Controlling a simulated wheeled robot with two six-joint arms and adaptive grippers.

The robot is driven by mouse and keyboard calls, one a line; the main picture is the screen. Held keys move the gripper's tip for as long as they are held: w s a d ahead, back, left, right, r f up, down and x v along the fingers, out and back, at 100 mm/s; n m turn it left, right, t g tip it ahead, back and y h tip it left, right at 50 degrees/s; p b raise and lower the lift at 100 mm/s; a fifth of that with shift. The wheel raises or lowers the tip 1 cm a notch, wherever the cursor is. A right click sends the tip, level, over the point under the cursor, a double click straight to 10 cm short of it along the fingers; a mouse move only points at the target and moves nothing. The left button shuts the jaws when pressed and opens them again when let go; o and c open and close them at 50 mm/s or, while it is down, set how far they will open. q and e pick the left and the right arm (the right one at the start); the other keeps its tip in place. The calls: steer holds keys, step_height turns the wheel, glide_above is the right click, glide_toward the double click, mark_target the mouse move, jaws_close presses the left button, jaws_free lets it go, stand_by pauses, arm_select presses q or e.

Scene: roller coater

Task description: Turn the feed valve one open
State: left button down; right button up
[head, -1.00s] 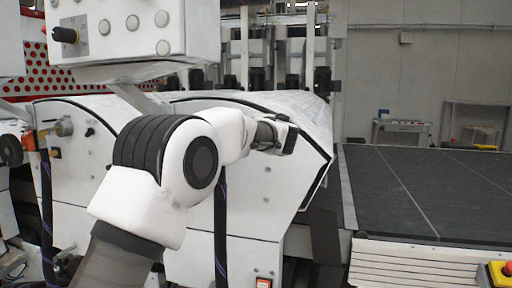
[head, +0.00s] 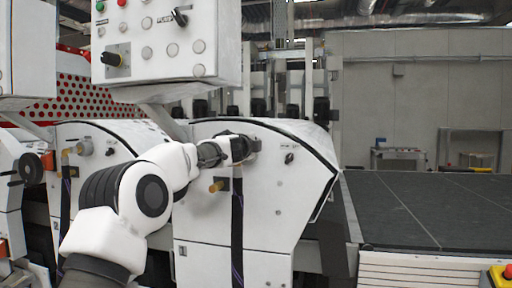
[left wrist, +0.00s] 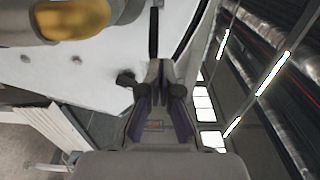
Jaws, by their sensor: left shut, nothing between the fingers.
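The right-hand white machine housing (head: 262,205) carries a grey round fitting (head: 253,144), partly hidden by my gripper, which looks like a valve. Which fitting is feed valve one, I cannot tell. A small black knob (head: 289,158) sits to its right and a brass stub (head: 217,186) below left. My left gripper (head: 238,148) is at the grey fitting; contact cannot be told. In the left wrist view my gripper (left wrist: 160,66) is shut and empty, with a large grey and yellow cylinder (left wrist: 85,18) upper left and a black knob (left wrist: 126,78) close left. My right gripper is not in view.
A control box (head: 170,45) with knobs and buttons hangs above the housing. A second housing with a similar brass and grey fitting (head: 82,148) stands at left. A dark flat bed (head: 420,205) lies at right.

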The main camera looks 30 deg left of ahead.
arm_select(q)
steer(key=s+a+m+h+p, duration=0.2)
steer(key=a+h+p, duration=0.1)
steer(key=shift+s+a+t, duration=0.3)
steer(key=shift+s, duration=0.05)
stand_by(0.5)
